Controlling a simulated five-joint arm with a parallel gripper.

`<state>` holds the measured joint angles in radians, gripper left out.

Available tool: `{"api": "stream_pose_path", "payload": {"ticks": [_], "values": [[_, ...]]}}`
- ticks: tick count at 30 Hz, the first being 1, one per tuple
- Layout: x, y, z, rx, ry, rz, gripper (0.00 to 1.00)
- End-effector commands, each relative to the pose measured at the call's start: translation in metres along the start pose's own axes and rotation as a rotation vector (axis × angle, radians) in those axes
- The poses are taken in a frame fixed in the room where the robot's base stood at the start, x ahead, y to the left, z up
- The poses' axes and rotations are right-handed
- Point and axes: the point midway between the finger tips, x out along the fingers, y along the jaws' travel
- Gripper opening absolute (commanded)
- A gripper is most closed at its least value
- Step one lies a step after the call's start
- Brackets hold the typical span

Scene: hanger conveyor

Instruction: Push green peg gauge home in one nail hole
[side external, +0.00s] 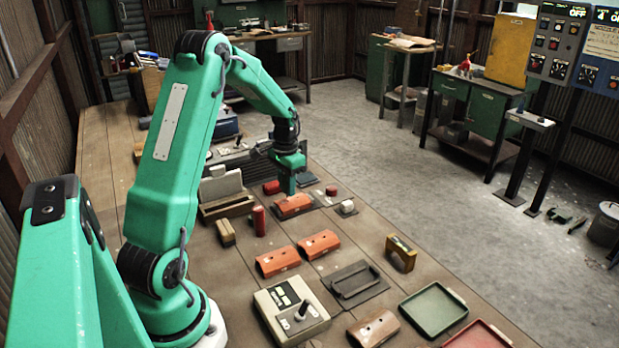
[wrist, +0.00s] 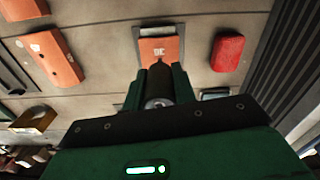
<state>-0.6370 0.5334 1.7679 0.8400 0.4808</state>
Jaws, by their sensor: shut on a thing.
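My gripper (side external: 288,183) points down over an orange block (side external: 294,206) on the wooden bench. In the wrist view my gripper (wrist: 160,88) is shut on a dark cylinder (wrist: 159,85) with a pale round end, which appears to be the peg gauge; its green colour is not clear. The orange block (wrist: 160,47) lies beyond the fingers and bears a small pale mark. The peg's far tip and the nail holes are hidden or too small to make out, so I cannot tell whether the peg touches the block or sits in a hole.
Two orange blocks (side external: 278,261) (side external: 319,244) lie nearer the camera. A red cylinder (side external: 258,220) stands to the left, and a red block (wrist: 228,52) lies beside the orange one.

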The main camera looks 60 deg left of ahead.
Motion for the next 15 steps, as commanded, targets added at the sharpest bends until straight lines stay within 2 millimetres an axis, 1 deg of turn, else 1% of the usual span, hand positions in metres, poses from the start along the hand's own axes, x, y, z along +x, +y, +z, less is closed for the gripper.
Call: {"api": "stream_pose_path", "payload": {"ticks": [15], "values": [[0.0073,0.0001,0.0002,0.000,0.000,0.000,0.07]]}}
